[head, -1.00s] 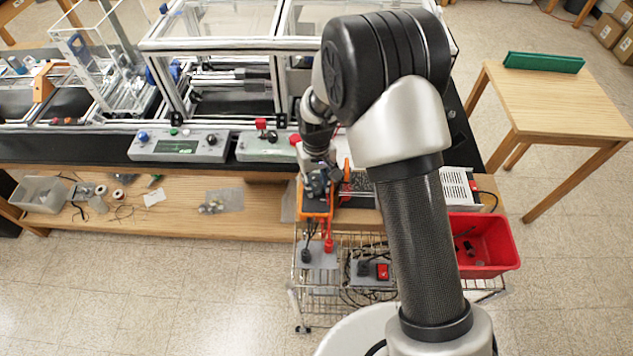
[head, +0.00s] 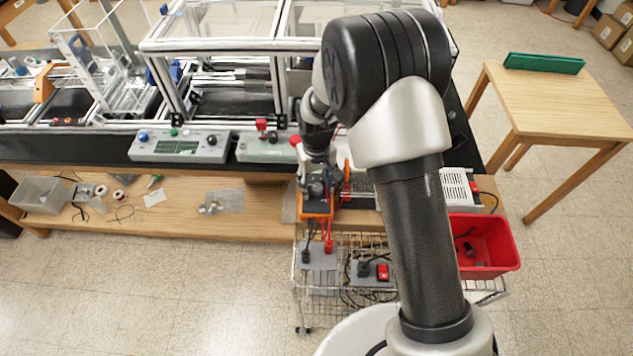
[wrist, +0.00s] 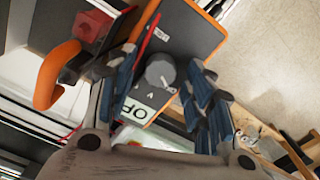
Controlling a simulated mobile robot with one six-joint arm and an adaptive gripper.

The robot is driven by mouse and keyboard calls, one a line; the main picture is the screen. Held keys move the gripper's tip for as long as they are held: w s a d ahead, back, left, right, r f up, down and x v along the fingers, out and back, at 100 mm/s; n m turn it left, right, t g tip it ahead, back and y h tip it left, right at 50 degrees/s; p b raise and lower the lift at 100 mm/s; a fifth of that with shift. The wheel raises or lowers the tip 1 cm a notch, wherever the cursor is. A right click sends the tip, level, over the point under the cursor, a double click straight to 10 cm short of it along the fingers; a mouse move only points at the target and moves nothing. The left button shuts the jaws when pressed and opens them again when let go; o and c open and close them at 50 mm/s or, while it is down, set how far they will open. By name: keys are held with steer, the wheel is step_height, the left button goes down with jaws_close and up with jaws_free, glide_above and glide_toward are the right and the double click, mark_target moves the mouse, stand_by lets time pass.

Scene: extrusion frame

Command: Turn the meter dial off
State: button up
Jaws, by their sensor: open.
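The meter is a dark-faced box with an orange rim, and its face (wrist: 190,32) fills the upper middle of the wrist view. Its grey round dial (wrist: 160,70) has a white pointer mark. My gripper (wrist: 165,75) is open, with one blue-grey finger on each side of the dial. I cannot tell whether either finger touches it. In the head view the meter's orange edge (head: 317,214) shows below my gripper (head: 318,188), which hides most of the face and dial.
Red and black leads run down to a grey box (head: 320,256) on a wire cart. A red bin (head: 487,246) stands at the right. A control box with a screen (head: 178,146) and a framed machine stand behind. An orange loop (wrist: 55,78) is near the left finger.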

mark_target(318, 187)
steer(key=shift+r, duration=0.1)
step_height(318, 187, up, 12)
stand_by(0.4)
stand_by(0.4)
steer(key=s+d+r+m+t+b, duration=0.2)
steer(key=s+d+r+b, duration=0.4)
steer(key=s+d+r, duration=0.5)
steer(key=s+d+f+m+t+b, duration=0.1)
steer(key=s+b, duration=0.1)
steer(key=s, duration=0.5)
steer(key=s+d+f+m+t+b, duration=0.1)
steer(key=s+d+f+b, duration=0.1)
steer(key=s, duration=0.6)
steer(key=shift+d+f+t, duration=0.2)
steer(key=shift+d+t, duration=0.05)
steer(key=shift+t, duration=0.05)
